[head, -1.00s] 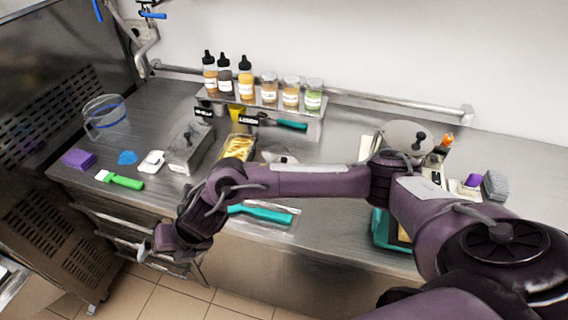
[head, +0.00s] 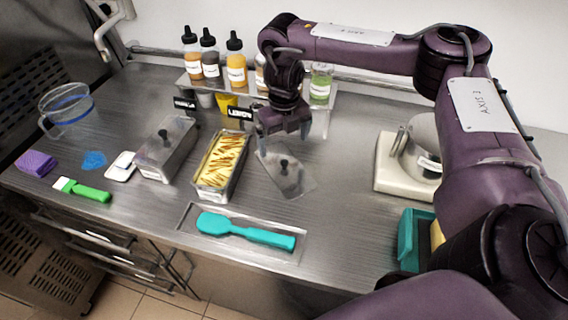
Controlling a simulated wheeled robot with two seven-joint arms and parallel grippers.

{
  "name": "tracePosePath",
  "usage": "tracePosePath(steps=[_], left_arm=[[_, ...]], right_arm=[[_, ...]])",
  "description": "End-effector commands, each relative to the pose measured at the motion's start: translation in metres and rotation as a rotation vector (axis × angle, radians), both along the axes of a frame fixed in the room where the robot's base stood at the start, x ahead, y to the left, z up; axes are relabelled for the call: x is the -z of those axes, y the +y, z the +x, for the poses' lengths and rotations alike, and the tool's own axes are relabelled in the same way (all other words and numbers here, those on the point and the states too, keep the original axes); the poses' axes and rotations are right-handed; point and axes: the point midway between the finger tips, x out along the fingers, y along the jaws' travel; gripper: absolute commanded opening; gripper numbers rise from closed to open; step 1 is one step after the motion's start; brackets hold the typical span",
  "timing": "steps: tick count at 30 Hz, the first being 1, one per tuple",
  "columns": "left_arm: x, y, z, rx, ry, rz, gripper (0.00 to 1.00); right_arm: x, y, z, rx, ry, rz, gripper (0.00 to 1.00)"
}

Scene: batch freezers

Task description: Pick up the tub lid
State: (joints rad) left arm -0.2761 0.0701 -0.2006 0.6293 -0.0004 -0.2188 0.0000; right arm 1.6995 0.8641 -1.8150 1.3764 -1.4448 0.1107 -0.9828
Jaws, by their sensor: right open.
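The tub lid (head: 288,180), a flat steel plate with a black knob (head: 284,163), lies on the counter right of an open steel tub (head: 209,190) of yellow gelato. My right gripper (head: 287,137) is open and empty, pointing down. In the picture it is just above the knob, with its fingers spread. I cannot tell its exact height over the lid. My left gripper is not in view.
A closed steel tub (head: 168,148) stands left of the open one. A teal spatula (head: 245,232) lies on a tray in front. Bottles (head: 236,65) and jars stand on a rack behind my gripper. A white scale (head: 392,178) is at right.

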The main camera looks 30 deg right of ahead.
Motion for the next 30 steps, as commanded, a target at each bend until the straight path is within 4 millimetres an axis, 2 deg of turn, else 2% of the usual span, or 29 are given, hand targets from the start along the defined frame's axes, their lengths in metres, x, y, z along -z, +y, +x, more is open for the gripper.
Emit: tracePosePath(steps=[2,9,11,16,21,24,25,30], left_arm=[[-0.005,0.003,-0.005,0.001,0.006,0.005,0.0],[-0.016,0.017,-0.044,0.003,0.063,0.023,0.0],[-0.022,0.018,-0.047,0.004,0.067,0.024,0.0],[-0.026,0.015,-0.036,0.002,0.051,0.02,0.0],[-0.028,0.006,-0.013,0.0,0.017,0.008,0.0],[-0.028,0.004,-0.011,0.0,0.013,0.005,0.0],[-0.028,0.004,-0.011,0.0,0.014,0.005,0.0],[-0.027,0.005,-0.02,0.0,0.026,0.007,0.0]], right_arm=[[0.007,0.0,-0.001,-0.001,0.003,0.0,1.0],[0.034,0.0,-0.003,0.0,0.003,-0.002,1.0],[0.044,-0.001,-0.004,0.0,0.004,-0.003,1.0],[0.067,0.0,-0.004,0.001,0.001,-0.001,1.0],[0.072,0.0,-0.003,0.0,-0.001,0.0,1.0],[0.072,0.0,-0.003,0.0,-0.001,0.0,1.0],[0.072,0.0,-0.003,0.0,-0.001,0.0,0.99],[0.072,0.0,-0.003,0.0,-0.001,0.0,0.76]])
